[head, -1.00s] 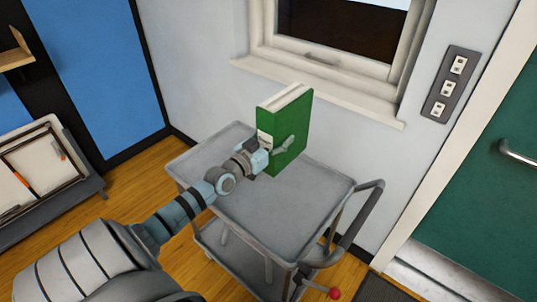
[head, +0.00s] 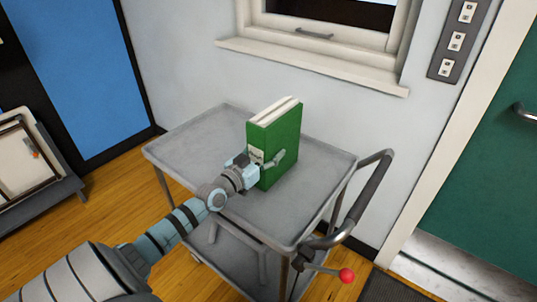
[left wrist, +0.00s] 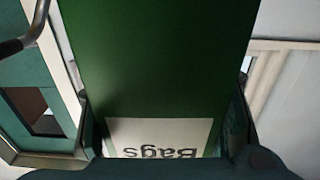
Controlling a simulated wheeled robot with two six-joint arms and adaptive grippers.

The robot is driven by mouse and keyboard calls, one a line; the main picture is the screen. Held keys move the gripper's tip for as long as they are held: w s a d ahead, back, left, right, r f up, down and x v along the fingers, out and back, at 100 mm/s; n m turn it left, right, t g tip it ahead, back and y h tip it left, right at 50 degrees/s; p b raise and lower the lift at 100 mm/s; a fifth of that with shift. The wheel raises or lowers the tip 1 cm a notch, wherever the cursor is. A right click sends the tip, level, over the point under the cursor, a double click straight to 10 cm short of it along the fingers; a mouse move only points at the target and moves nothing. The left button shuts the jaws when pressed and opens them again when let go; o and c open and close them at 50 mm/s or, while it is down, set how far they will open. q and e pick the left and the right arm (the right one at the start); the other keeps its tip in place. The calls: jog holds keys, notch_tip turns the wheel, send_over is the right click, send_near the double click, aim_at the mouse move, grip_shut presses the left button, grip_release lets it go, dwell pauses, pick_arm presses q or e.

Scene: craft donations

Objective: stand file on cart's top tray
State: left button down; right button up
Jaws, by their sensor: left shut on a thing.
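The green file (head: 281,146) stands upright over the top tray of the grey cart (head: 190,150), near the middle of the tray. Its lower edge looks at or very close to the tray surface; I cannot tell whether it touches. My left gripper (head: 262,165) is shut on the file's spine side. In the left wrist view the file (left wrist: 155,60) fills the middle between the fingers, with a white label (left wrist: 158,137) reading "Bags". My right gripper is not in view.
The tray around the file is bare. The cart has a curved handle (head: 362,195) at right and a red-knobbed lever (head: 346,275). A window sill (head: 310,68) and wall are behind, a green door (head: 480,190) at right.

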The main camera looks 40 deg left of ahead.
pick_arm(q)
jog(key=shift+f, duration=0.1)
jog(key=c, duration=0.6)
grip_release()
jog(key=shift+o, duration=0.2)
jog(key=s+p, duration=0.2)
jog(key=p, duration=0.1)
jog(key=s+r+p, duration=0.1)
jog(key=s+p, duration=0.2)
jog(key=p, duration=0.3)
send_near(256, 158)
jog(key=w, duration=0.3)
jog(key=shift+w+f, duration=0.15)
jog(key=shift+f, duration=0.25)
